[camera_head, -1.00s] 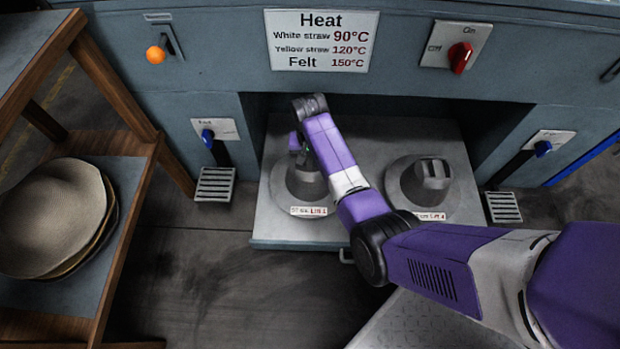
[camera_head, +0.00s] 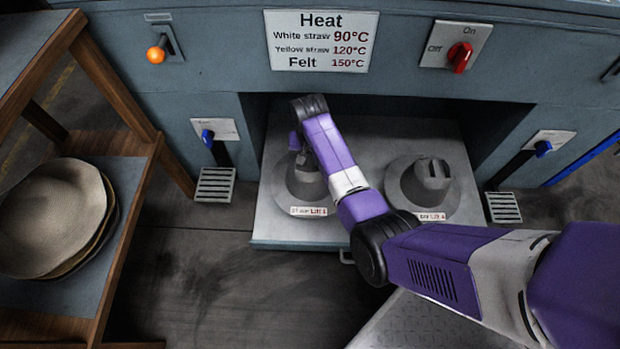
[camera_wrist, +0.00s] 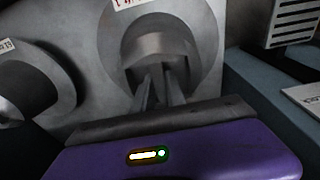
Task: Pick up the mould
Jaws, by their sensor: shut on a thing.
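Two grey metal moulds with wide round brims stand on the pulled-out grey tray (camera_head: 350,232) of the press. The left mould (camera_head: 303,184) is partly hidden behind my arm in the head view. The right mould (camera_head: 422,186) stands clear, with a raised handle on top. In the wrist view my gripper (camera_wrist: 160,84) is at the top of one mould (camera_wrist: 195,75), its two fingers shut on its handle. This matches the left mould, where my arm ends. The mould appears upright and at tray level. The other mould (camera_wrist: 38,85) shows at the left of the wrist view.
A heat sign (camera_head: 320,41), a red knob (camera_head: 460,56) and an orange-tipped lever (camera_head: 156,54) are on the press front. A wooden rack with several straw discs (camera_head: 52,220) stands at left.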

